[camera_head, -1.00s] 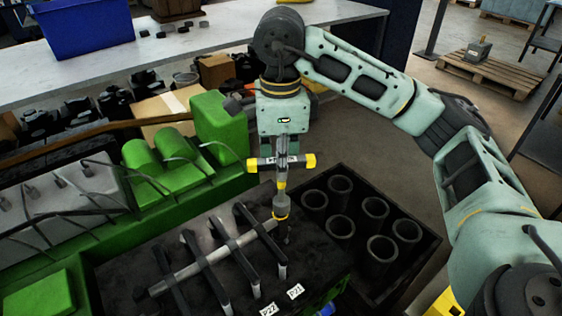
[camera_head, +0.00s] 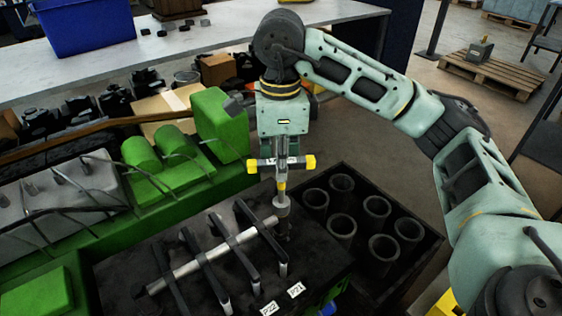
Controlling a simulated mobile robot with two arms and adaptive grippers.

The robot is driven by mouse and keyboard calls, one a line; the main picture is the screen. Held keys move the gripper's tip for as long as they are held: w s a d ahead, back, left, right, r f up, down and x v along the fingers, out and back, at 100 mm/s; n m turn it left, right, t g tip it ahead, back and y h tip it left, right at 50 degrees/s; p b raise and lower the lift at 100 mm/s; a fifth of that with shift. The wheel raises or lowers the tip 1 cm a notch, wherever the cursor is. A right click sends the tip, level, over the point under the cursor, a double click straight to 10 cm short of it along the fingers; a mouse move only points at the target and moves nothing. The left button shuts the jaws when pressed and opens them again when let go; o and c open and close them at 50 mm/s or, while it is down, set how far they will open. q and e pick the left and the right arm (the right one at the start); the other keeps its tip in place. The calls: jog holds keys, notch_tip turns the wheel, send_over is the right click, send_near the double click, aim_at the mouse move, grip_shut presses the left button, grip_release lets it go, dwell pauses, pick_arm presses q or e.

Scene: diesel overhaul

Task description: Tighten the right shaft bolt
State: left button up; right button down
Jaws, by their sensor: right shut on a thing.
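The tool's lower end (camera_head: 282,205) stands at the right end of a grey shaft (camera_head: 210,252). The shaft lies across the dark engine block, under several dark crosspieces (camera_head: 245,262). The right shaft bolt is hidden under the tool, so I cannot tell how far in it sits. My left gripper is out of view.
A dark crate (camera_head: 425,262) with several upright cylinder sleeves (camera_head: 376,212) stands right of the block. Green engine parts (camera_head: 215,125) rise close left of the gripper. A pale workbench (camera_head: 210,45) with a blue bin (camera_head: 85,28) is behind.

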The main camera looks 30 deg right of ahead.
jog(key=m, duration=0.4)
jog(key=m+p, duration=0.1)
jog(key=m, duration=0.7)
jog(key=shift+m, duration=0.4)
jog(key=m+p, duration=0.1)
jog(key=m, duration=0.6)
jog(key=shift+m+p, duration=0.4)
jog(key=m, duration=0.3)
jog(key=shift+m+p, duration=0.4)
jog(key=m+p, duration=0.1)
jog(key=m, duration=0.5)
jog(key=shift+m+p, duration=0.3)
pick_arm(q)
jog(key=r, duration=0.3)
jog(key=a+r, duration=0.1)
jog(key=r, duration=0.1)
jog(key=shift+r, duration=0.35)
pick_arm(e)
jog(key=shift+f+m, duration=0.15)
jog(key=shift+m, duration=0.95)
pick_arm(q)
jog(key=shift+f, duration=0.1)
